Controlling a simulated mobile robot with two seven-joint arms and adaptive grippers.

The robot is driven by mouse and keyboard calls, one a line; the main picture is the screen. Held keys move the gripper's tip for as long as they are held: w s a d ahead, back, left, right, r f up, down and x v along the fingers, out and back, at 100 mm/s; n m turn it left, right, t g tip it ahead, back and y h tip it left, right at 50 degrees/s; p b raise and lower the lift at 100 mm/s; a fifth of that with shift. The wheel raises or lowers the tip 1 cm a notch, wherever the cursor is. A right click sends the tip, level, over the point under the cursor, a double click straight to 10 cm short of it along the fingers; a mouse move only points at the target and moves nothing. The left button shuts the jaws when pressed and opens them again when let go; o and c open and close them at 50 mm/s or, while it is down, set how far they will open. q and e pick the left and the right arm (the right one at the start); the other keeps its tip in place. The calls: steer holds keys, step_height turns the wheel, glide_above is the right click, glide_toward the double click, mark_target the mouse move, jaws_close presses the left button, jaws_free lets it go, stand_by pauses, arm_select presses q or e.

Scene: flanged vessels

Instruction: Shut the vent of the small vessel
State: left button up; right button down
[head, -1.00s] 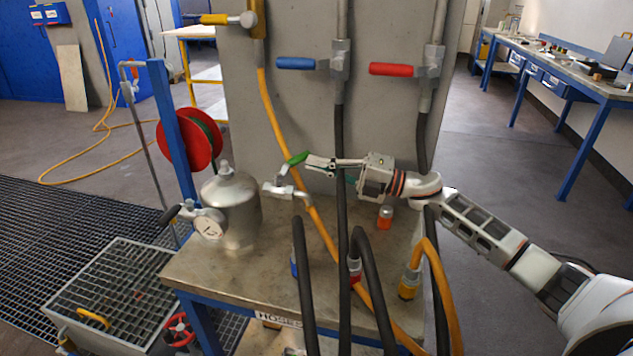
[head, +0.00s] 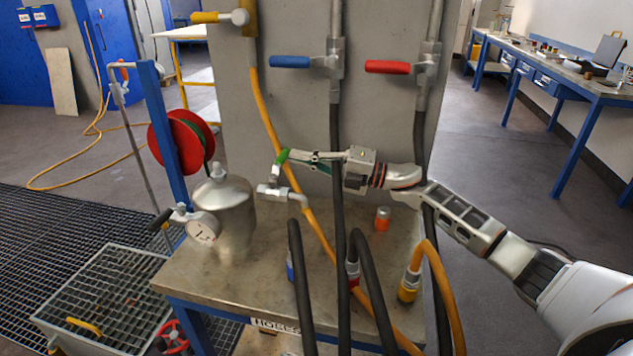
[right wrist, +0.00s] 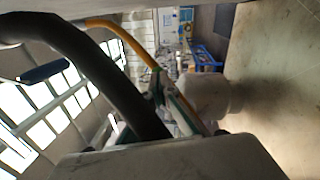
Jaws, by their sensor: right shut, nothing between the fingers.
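The small vessel (head: 235,215) is a shiny metal can with a domed lid. It stands at the left of the steel bench, with a round gauge (head: 202,229) and a black-handled lever (head: 160,219) on its left side. A valve with a green lever (head: 281,160) sits on a short bent pipe (head: 297,198) to the right of the vessel. The lever stands steeply, leaning a little right. My right gripper (head: 291,156) is shut and empty, its tips at the upper part of the green lever; I cannot tell whether they touch. My left gripper is out of view.
Blue (head: 290,62) and red (head: 387,67) valve handles are on the panel behind. A yellow hose (head: 270,120) and dark hoses run close to my gripper.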

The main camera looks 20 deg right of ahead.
stand_by(0.3)
steer(key=v, duration=1.2)
